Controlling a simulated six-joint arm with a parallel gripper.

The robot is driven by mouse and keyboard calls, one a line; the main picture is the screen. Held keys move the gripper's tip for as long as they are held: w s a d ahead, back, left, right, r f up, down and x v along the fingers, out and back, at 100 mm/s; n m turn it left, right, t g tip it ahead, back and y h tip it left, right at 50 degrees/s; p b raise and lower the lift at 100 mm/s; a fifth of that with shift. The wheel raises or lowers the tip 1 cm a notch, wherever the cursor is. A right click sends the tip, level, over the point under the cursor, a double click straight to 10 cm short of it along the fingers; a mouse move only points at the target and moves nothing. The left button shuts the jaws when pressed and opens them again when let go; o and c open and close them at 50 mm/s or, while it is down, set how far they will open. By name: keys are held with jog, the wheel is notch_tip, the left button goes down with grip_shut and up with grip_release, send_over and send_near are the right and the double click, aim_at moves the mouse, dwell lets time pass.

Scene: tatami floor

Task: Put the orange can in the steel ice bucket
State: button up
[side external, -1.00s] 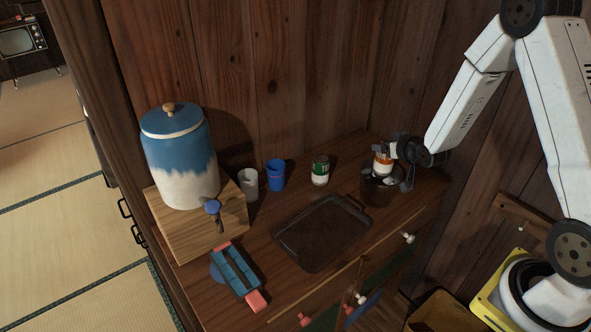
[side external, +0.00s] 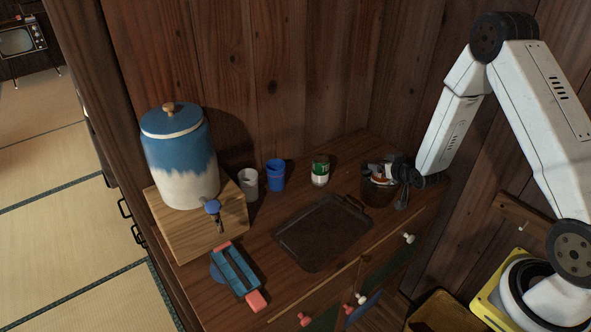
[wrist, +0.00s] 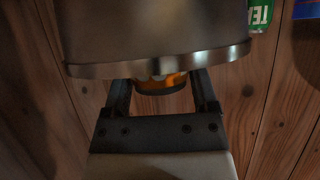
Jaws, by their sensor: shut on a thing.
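The steel ice bucket (side external: 376,194) stands upright at the right end of the cabinet top, looking dark in the side view. It fills the upper part of the wrist view (wrist: 155,35), its rim crossing in front of my fingers. My gripper (side external: 382,170) is shut on the orange can (side external: 379,180) at the bucket's mouth. The can's lower part is hidden by the bucket. In the wrist view, a strip of the orange can (wrist: 174,80) shows between the fingers of my gripper (wrist: 162,90), just past the rim. Whether it touches the bucket floor, I cannot tell.
A dark tray (side external: 322,235) lies in front. A blue-and-white crock (side external: 180,160) stands on a wooden block (side external: 213,235) at left.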

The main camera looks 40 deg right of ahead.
jog(key=shift+f, duration=1)
jog(key=shift+f, duration=0.1)
jog(key=o, duration=1.3)
jog(key=shift+o, duration=0.2)
jog(key=shift+s+a+r, duration=0.1)
jog(key=shift+s+r, duration=0.3)
jog(key=shift+s, duration=0.1)
jog(key=v, duration=1)
jog(key=shift+s+r, duration=0.15)
jog(key=shift+s, duration=0.25)
jog(key=shift+w+a, duration=0.1)
jog(key=shift+a, duration=0.15)
